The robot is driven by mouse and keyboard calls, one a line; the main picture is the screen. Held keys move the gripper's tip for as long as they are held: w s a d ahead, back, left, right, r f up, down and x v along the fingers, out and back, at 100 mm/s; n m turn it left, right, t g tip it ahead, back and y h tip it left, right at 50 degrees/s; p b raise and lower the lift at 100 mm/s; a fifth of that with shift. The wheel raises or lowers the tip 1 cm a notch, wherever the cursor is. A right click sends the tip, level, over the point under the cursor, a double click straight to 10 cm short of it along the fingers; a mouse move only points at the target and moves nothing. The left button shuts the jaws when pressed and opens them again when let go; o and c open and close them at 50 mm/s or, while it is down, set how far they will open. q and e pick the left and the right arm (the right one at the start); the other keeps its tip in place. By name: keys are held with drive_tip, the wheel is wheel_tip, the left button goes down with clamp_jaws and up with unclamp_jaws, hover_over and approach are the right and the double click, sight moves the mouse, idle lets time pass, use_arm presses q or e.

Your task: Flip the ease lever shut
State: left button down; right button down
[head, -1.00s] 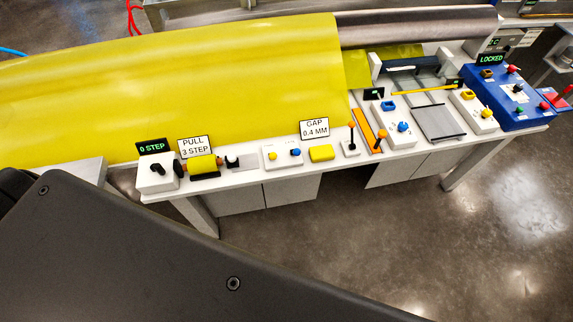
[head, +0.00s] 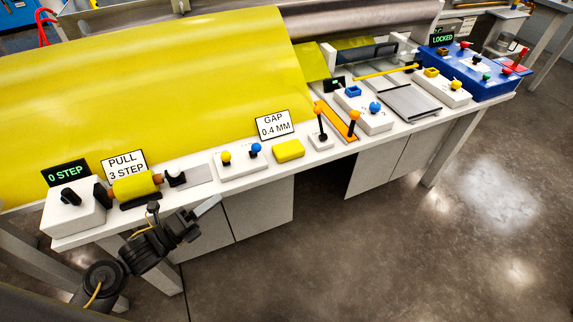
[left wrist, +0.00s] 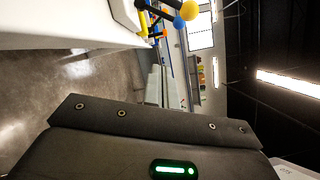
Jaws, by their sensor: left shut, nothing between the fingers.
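Two black levers with orange tops stand toward the right part of the white bench: one on a small white base (head: 319,122), the other by an orange strip (head: 353,124). Neither carries a readable name, so I cannot tell which is the ease lever. Both stand roughly upright. My left gripper (head: 208,206) is shut and empty, just off the bench's front edge, below the cradle and well left of the levers. In the left wrist view a yellow ball knob (left wrist: 190,10) and a blue knob (left wrist: 179,22) show at the top. My right gripper is not seen.
On the white bench (head: 215,194) stand a yellow roll (head: 136,186), a panel with yellow and blue knobs (head: 240,166), a yellow block (head: 288,150) and a GAP 0.4 MM sign (head: 274,125). A blue box (head: 478,73) sits far right. The floor in front is clear.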

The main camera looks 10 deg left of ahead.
sight(255, 150)
use_arm(q)
drive_tip(key=shift+s+r+m+h, duration=0.25)
drive_tip(key=shift+r+m+h, duration=0.5)
drive_tip(key=shift+m, duration=0.35)
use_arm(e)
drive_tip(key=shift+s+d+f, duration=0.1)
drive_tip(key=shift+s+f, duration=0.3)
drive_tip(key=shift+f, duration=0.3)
use_arm(q)
drive_tip(key=shift+f, duration=0.1)
